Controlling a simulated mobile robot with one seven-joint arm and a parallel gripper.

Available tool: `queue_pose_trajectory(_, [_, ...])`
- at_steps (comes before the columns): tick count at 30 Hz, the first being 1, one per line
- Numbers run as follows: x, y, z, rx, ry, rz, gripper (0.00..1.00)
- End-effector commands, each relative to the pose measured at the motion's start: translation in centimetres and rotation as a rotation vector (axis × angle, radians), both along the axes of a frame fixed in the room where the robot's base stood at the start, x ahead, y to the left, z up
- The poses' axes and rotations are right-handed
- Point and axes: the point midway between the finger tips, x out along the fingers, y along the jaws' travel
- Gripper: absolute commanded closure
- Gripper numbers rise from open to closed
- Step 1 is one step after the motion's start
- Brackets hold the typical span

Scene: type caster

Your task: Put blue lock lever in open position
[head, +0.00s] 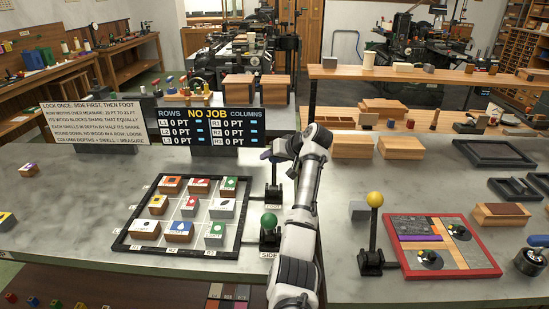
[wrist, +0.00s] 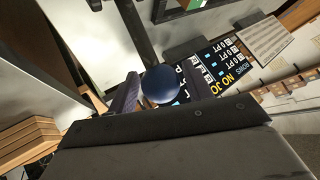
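The blue lock lever (head: 273,178) stands close to upright behind the right corner of the type tray. Its dark post shows in the head view, while its knob is largely hidden by my gripper (head: 270,156). In the wrist view the blue knob (wrist: 160,84) lies between the two dark fingers of my gripper (wrist: 160,90), very near both. I cannot tell whether the fingers press on it. The post (wrist: 136,30) runs up and left from the knob.
A green-knobbed lever (head: 269,222) stands in front, left of my arm. A yellow-knobbed lever (head: 375,200) stands to the right by a red-framed tray (head: 497,270). The black-framed type tray (head: 125,240) holds several blocks. A scoreboard (head: 210,127) stands behind.

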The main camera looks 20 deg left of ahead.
Motion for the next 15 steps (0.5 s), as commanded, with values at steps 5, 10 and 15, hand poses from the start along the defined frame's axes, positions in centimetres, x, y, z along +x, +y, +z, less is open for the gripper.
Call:
queue_pose_trajectory(5, [0.0,0.0,0.0,0.0,0.001,0.001,0.42])
queue_pose_trajectory(10, [-0.1,-0.1,0.0,0.0,0.001,0.001,0.42])
queue_pose_trajectory(15, [-0.6,-1.4,0.9,0.001,-0.003,0.0,0.42])
